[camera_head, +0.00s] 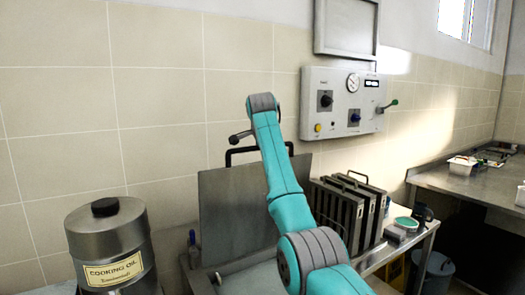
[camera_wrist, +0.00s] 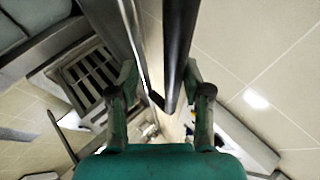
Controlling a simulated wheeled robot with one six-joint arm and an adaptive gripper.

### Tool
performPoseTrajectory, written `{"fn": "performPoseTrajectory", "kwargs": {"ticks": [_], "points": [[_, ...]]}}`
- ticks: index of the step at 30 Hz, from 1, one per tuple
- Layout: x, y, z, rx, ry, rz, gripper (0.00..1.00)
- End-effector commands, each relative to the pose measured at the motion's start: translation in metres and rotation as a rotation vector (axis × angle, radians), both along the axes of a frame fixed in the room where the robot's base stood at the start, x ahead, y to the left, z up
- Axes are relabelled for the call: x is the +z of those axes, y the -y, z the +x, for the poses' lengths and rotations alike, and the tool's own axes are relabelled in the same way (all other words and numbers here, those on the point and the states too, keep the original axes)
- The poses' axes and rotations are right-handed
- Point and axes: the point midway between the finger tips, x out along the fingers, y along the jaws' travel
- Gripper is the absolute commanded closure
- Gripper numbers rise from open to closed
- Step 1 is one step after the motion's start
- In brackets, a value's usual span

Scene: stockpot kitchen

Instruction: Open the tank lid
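A flat grey tank lid (camera_head: 225,205) stands nearly upright against the tiled wall in the head view, behind my arm. Its black handle (camera_head: 233,157) runs along the top edge. My arm crosses in front of the lid, so part of it is hidden. I cannot make out my fingers in the head view. In the wrist view my gripper (camera_wrist: 160,72) has its two fingers spread wide. Long dark bars or edges pass between them, apparently the handle and the lid edge. I see no clear contact with either finger.
A metal cooking oil canister (camera_head: 108,240) stands at left. A control panel (camera_head: 342,103) with knobs and a green-tipped lever is on the wall. Dark upright filter racks (camera_head: 345,215) stand right of the lid. A steel counter (camera_head: 465,190) is at far right.

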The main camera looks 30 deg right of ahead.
Motion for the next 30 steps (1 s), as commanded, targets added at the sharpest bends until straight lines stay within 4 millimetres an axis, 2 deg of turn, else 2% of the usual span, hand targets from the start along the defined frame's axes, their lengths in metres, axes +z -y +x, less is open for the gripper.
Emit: {"fn": "performPoseTrajectory", "kwargs": {"ticks": [5, 11, 21, 30], "points": [[0.002, -0.002, -0.003, -0.001, -0.002, 0.0, 0.55], [0.023, -0.013, -0.02, 0.001, 0.002, 0.0, 0.55], [0.067, -0.035, -0.061, 0.001, 0.002, 0.0, 0.55], [0.082, -0.043, -0.075, 0.0, -0.001, 0.0, 0.55]]}}
